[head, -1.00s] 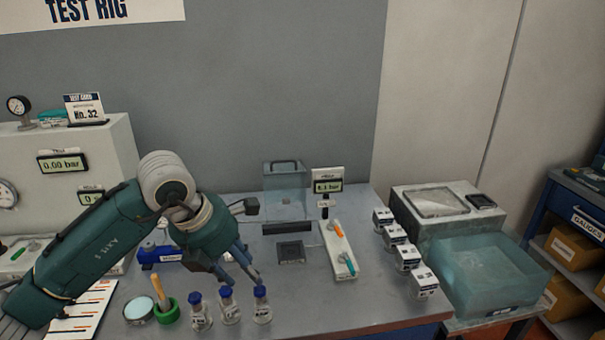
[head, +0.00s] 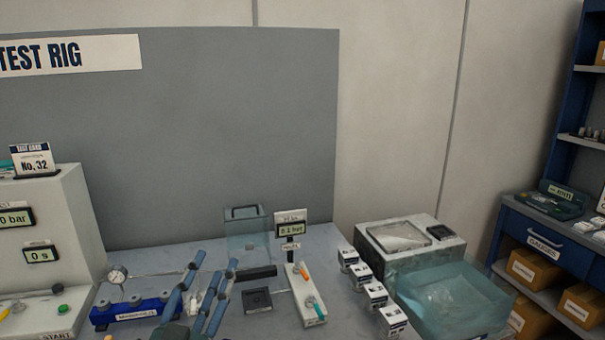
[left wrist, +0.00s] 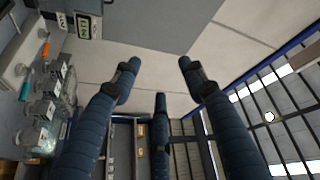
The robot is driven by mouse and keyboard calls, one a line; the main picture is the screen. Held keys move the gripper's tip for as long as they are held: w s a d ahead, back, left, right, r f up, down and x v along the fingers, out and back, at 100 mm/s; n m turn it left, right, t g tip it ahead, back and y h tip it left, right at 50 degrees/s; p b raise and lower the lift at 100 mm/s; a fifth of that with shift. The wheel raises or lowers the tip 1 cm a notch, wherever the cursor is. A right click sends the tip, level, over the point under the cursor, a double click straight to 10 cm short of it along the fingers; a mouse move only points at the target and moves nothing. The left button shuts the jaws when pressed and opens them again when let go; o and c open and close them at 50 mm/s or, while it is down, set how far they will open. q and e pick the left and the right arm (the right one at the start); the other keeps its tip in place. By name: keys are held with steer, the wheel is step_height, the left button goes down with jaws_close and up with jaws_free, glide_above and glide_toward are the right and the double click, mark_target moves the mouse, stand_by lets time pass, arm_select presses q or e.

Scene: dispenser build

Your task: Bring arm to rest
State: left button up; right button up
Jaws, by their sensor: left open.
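My left gripper (head: 212,268) rises from the bottom edge of the head view, its blue fingers pointing up and spread apart with nothing between them. It stands in front of the bench, overlapping the right end of the blue manifold block (head: 133,310). In the left wrist view the three fingers of my left gripper (left wrist: 158,76) are wide apart and empty, pointing towards the pale wall. Most of my left arm is below the head view. My right gripper is not in view.
A clear blue bin (head: 455,302) and the test rig (head: 65,215) flank the bench. A blue shelf (head: 545,237) stands far right.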

arm_select(q)
steer(key=s+a+f+n+g+y, duration=0.1)
steer(key=s+a+f+n+g, duration=0.15)
steer(key=f, duration=0.55)
steer(key=s+a+f+n+g+y, duration=0.2)
steer(key=s+f+g, duration=0.2)
steer(key=f, duration=0.4)
steer(key=s+a+f+n+g+y, duration=0.1)
steer(key=s+a+f+n+g, duration=0.15)
steer(key=f, duration=0.45)
steer(key=s+d+f+n+g+h, duration=0.1)
steer(key=s+f+g, duration=0.4)
steer(key=s, duration=0.5)
steer(key=s+d+f+g, duration=0.2)
steer(key=s+f+g, duration=0.1)
steer(key=s+f, duration=0.6)
steer(key=s+f+g+b, duration=0.2)
steer(key=s+f, duration=0.1)
steer(key=f, duration=2.4)
steer(key=s+a+f, duration=0.3)
steer(key=s+f, duration=1.3)
steer(key=shift+s+a+f+g+b, duration=0.15)
steer(key=shift+s+f+g+b, duration=0.15)
steer(key=shift+s+f+g, duration=0.1)
